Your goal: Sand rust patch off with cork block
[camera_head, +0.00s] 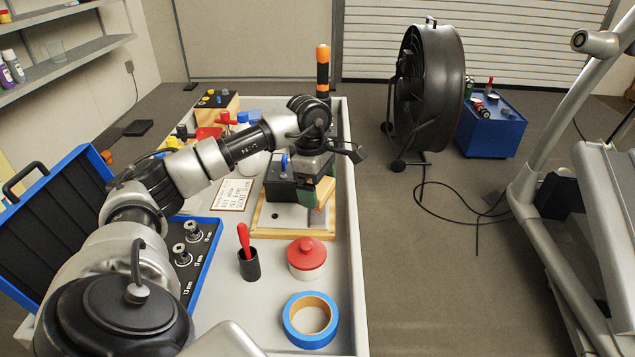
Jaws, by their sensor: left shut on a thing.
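My left arm reaches in from the left, and my left gripper (312,172) is over the far half of the bench, above a wooden board with a grey plate (290,217). It is shut on a tan block, which looks like the cork block (325,192), with a green face beside it. The block is low over the right side of the board; I cannot tell whether it touches. I cannot make out the rust patch; the gripper and block hide part of the plate. My right gripper is not in view.
On the bench (350,300) stand a red-lidded jar (306,258), blue tape (310,320), a black cup with a red-handled tool (248,262), a socket case (200,250), a lettered card (233,194) and an upright orange-black tool (322,72). A fan (430,90) stands beyond on the floor.

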